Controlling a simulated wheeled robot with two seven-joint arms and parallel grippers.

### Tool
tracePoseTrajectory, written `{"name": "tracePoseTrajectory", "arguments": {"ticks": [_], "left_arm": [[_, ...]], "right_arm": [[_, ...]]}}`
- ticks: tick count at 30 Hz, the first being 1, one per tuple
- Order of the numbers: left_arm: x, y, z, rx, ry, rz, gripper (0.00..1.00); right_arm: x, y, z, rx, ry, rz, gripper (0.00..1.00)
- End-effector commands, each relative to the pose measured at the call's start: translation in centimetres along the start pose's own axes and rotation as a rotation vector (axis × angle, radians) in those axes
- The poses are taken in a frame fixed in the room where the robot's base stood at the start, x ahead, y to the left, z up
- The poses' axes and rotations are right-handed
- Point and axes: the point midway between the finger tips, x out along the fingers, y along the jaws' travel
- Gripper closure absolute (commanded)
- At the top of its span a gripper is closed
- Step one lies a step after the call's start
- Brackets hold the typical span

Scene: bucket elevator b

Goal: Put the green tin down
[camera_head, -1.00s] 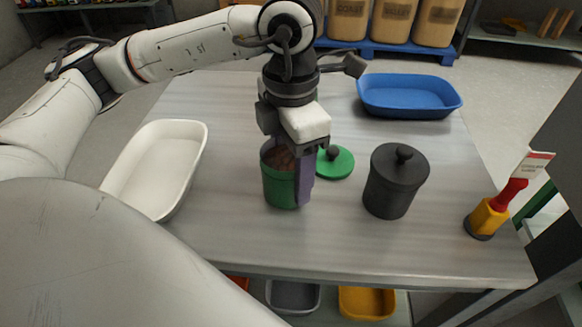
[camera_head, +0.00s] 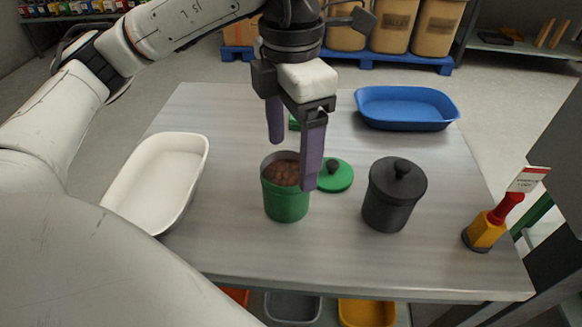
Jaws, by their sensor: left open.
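The green tin (camera_head: 286,205) stands upright on the grey table, without its lid and filled with brown contents. Its green lid (camera_head: 338,181) with a dark knob lies on the table just behind and to the right of it. My left gripper (camera_head: 291,165) is open, with its purple fingers spread above and around the tin's far and right rim. The right finger overlaps the tin's rim in the picture; I cannot tell whether it touches. A small green thing shows partly behind the fingers. My right gripper is out of view.
A lidded dark grey tin (camera_head: 395,195) stands to the right. A white tray (camera_head: 160,183) is at the left and a blue tray (camera_head: 407,108) at the back right. A red-and-yellow brush-like object with a tag (camera_head: 491,222) stands at the right edge. The front of the table is clear.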

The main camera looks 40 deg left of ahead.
Motion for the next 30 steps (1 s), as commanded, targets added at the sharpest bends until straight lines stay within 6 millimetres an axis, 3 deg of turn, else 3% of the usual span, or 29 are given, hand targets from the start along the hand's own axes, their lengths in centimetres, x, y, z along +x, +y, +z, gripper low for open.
{"name": "tracePoseTrajectory", "arguments": {"ticks": [3,9,30], "left_arm": [[-2.5,0.0,0.1,-0.001,-0.003,0.002,0.22],[-4.0,0.0,0.0,-0.001,-0.001,0.000,0.22],[-4.1,0.0,0.0,0.000,0.000,0.000,0.22]], "right_arm": [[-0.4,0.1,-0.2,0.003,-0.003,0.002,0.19],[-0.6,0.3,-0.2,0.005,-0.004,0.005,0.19],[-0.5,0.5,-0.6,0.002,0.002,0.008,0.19]]}}
